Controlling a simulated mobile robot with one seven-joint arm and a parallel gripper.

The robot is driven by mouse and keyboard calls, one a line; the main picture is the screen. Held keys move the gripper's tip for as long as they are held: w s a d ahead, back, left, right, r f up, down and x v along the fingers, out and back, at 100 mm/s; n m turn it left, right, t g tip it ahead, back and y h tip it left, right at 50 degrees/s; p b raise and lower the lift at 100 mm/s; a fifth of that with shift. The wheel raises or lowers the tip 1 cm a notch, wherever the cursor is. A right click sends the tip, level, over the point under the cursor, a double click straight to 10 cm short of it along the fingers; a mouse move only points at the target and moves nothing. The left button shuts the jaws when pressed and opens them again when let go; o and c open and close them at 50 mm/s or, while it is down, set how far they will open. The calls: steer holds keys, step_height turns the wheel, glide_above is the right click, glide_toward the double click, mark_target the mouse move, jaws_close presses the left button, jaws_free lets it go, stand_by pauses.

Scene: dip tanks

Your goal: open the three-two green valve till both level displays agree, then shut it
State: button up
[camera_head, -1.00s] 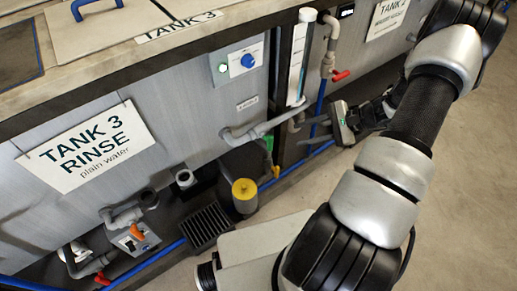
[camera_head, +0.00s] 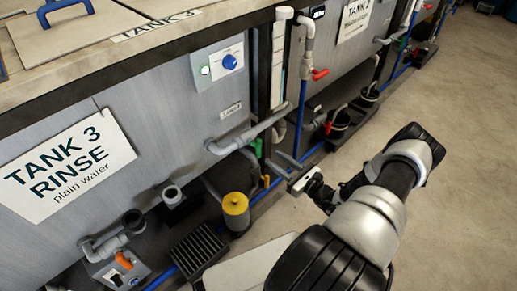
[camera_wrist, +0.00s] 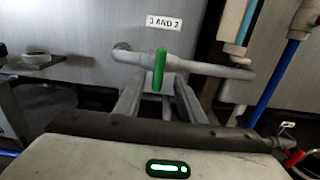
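The green valve handle (camera_wrist: 159,70) stands upright, crosswise to its grey pipe (camera_wrist: 215,69), under a "3 AND 2" label (camera_wrist: 164,22). In the head view the green handle (camera_head: 257,147) is small, on the pipe at tank 3's right end. My gripper (camera_head: 281,163) is open and empty, low in front of the pipe. In the wrist view the two fingers of my gripper (camera_wrist: 158,104) point at the handle, one to each side; I cannot tell whether they reach it. A small dark display (camera_head: 318,12) is at the rim; its reading is illegible. No second display is clear.
A panel with a blue knob (camera_head: 230,62) is on tank 3. Red valve handles (camera_head: 319,74) are to the right. A yellow-topped canister (camera_head: 236,204) and a black floor grate (camera_head: 199,247) stand near the pipe. A blue pipe (camera_wrist: 272,84) runs at the right. Open floor lies right.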

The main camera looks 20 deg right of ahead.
mark_target(261, 148)
steer(key=b+x, duration=0.1)
steer(key=x, duration=0.9)
steer(key=shift+b, duration=0.35)
steer(key=shift+c, duration=0.2)
jaws_close()
